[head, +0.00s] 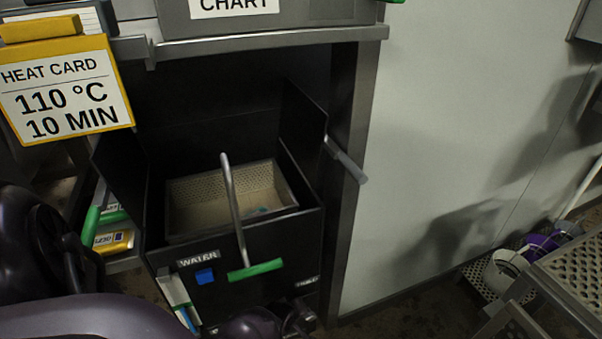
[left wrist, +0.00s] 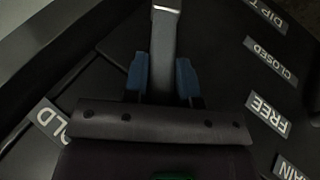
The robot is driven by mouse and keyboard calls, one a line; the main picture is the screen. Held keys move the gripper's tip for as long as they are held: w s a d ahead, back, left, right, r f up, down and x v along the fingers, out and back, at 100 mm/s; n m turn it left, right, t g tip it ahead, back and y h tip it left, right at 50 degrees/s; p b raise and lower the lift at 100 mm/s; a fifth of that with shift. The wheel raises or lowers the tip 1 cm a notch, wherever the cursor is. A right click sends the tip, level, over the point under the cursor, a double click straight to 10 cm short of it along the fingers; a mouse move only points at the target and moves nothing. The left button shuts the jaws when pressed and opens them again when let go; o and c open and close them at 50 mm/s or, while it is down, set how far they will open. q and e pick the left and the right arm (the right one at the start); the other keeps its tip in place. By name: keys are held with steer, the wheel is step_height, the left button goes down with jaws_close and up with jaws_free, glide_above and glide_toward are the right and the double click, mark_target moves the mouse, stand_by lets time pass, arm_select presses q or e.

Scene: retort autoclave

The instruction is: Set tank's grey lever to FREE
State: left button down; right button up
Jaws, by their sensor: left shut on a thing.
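In the left wrist view my left gripper (left wrist: 163,78) is shut on the grey lever (left wrist: 164,30), with a blue fingertip on each side of it. The lever points up in that picture. A FREE label (left wrist: 268,113) is to the right of the fingers, and a HOLD label (left wrist: 48,121) is at the lower left. In the head view the black tank (head: 285,232) stands open under a metal frame. The lever's position and my left fingers are not clear there. My right gripper is not in view.
A perforated basket (head: 287,188) sits in the tank. A bent handle with a green grip (head: 256,270) crosses its front. A grey bar (head: 346,160) sticks out at its right. CLOSED (left wrist: 270,60) is another label. A pale wall (head: 450,130) is at the right.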

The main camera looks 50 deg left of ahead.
arm_select(q)
steer(key=shift+s+f, duration=0.2)
stand_by(0.6)
steer(key=c, duration=0.9)
jaws_free()
steer(key=shift+r, duration=0.1)
